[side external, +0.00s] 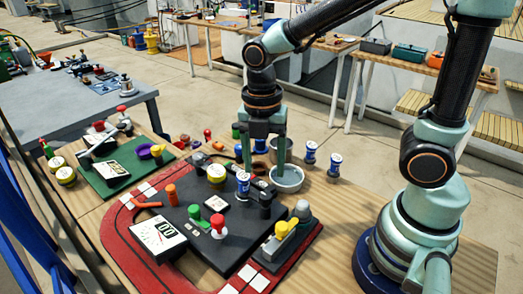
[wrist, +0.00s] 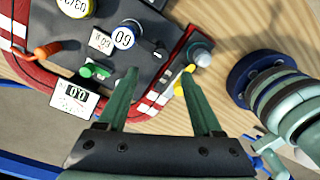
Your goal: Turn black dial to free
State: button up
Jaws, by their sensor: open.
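The dark control panel (side external: 233,262) on a red base lies on the wooden table. It also shows in the wrist view (wrist: 110,62). A small black upright piece (side external: 265,199) stands near its right back edge; I cannot tell for certain that this is the black dial, and no "free" mark is readable. My gripper (side external: 263,166) points down near the panel's back edge, open with nothing between its fingers. In the wrist view my gripper (wrist: 160,76) has its two green fingers spread apart over the panel's edge.
Around the panel are a blue-and-white knob (side external: 243,184), a yellow-sided dial (side external: 216,174), an orange lever (side external: 170,194), a red knob (side external: 217,222), yellow levers (side external: 281,232) and a meter (side external: 157,235). A pale bowl (side external: 289,182) stands close to my fingers.

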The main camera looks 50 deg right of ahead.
aim_at(265, 196)
notch_tip(265, 196, down, 8)
jog(key=shift+s, duration=0.1)
dwell(0.4)
grip_shut()
